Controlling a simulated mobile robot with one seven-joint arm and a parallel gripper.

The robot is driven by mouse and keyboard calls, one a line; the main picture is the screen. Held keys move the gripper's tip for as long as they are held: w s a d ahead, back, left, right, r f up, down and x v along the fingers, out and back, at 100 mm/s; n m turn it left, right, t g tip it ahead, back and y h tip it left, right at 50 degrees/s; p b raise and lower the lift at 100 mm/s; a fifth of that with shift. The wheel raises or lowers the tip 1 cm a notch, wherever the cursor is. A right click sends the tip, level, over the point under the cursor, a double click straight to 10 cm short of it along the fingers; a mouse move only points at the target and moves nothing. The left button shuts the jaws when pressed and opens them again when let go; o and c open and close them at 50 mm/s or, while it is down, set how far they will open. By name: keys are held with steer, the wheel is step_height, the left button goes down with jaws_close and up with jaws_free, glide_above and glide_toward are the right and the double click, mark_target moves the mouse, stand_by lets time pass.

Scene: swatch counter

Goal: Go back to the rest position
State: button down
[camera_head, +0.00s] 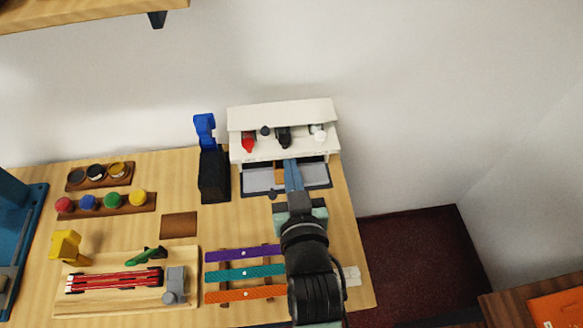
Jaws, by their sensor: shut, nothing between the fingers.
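My gripper (290,165) is shut and empty at the back right of the wooden counter. Its long blue-grey fingers point away from me, over the open grey drawer or tray (258,179) at the front of a white cabinet (280,113). Whether the fingertips touch the cabinet or tray, I cannot tell. My dark arm comes up from the bottom of the view and hides part of the counter.
Purple, teal and orange strips (228,254) lie left of my arm. A black block with a blue top (213,175) stands left of the cabinet. A wooden board (90,304) holds red rods and a grey clamp. Right of the counter is dark red floor (410,255).

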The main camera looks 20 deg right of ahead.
stand_by(0.6)
steer(key=w+a+r+n+t, duration=0.1)
steer(key=w+a+r+t, duration=0.1)
steer(key=r, duration=0.7)
steer(key=w+a+r+t+y, duration=0.1)
steer(key=w+a+r+t, duration=0.1)
steer(key=r, duration=0.7)
steer(key=w+a+r+n+t, duration=0.1)
steer(key=w+a+r+t, duration=0.1)
steer(key=r, duration=0.7)
steer(key=s+a+r+t+y, duration=0.1)
steer(key=s+a+r+t, duration=0.2)
steer(key=r, duration=0.9)
steer(key=s+a+r+n+t+y, duration=0.1)
steer(key=s+a+r+t+y, duration=0.1)
steer(key=s+r, duration=0.5)
step_height(320, 180, up, 6)
steer(key=shift+a+f+t, duration=0.2)
steer(key=shift+a+t, duration=0.7)
steer(key=shift+a, duration=0.25)
